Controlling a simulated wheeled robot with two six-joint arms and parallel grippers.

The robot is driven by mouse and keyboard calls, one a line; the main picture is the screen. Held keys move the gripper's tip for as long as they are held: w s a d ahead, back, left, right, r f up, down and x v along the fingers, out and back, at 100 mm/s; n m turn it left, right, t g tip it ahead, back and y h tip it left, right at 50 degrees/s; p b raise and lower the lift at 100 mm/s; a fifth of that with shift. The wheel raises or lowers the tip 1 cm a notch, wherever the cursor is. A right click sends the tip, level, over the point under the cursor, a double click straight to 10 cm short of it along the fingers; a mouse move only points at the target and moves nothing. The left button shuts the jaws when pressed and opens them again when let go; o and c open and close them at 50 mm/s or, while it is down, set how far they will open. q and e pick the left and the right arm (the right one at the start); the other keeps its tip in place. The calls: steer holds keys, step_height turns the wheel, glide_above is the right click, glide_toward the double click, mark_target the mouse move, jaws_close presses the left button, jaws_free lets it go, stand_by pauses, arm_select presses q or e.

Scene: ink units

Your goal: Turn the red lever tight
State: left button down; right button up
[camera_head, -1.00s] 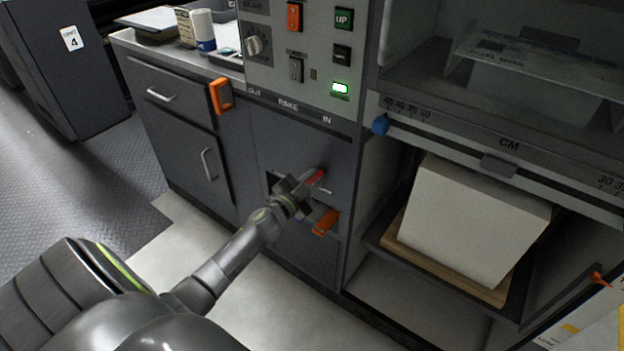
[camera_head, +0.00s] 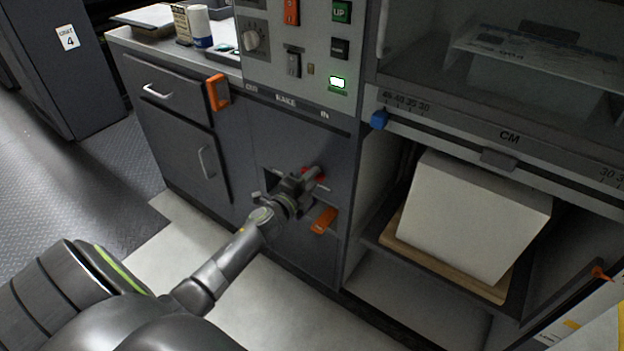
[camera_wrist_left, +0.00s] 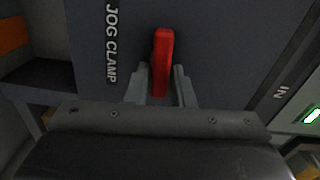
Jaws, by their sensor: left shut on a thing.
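The red lever (camera_head: 313,173) sits on the dark front panel of the machine, below the "RAKE" and "IN" labels. In the left wrist view the red lever (camera_wrist_left: 162,60) points up the picture, beside the "JOG CLAMP" label (camera_wrist_left: 112,42). My left gripper (camera_head: 305,181) is at the lever. In the left wrist view the two grey fingers of my left gripper (camera_wrist_left: 160,88) are on either side of the lever's lower part, shut on it. The gripper hides part of the lever in the head view. My right gripper is not in view.
An orange handle (camera_head: 323,220) lies just below my gripper, and another orange handle (camera_head: 217,92) is at upper left. A control panel (camera_head: 315,60) with a lit green button (camera_head: 337,82) is above. A white paper block (camera_head: 474,218) stands in the right bay.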

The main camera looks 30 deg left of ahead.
arm_select(q)
steer(key=shift+f+m, duration=0.15)
steer(key=shift+m, duration=0.35)
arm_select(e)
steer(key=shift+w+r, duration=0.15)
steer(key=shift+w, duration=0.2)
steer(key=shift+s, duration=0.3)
arm_select(q)
steer(key=c, duration=1.4)
jaws_free()
steer(key=shift+o, duration=0.2)
steer(key=shift+s, duration=0.1)
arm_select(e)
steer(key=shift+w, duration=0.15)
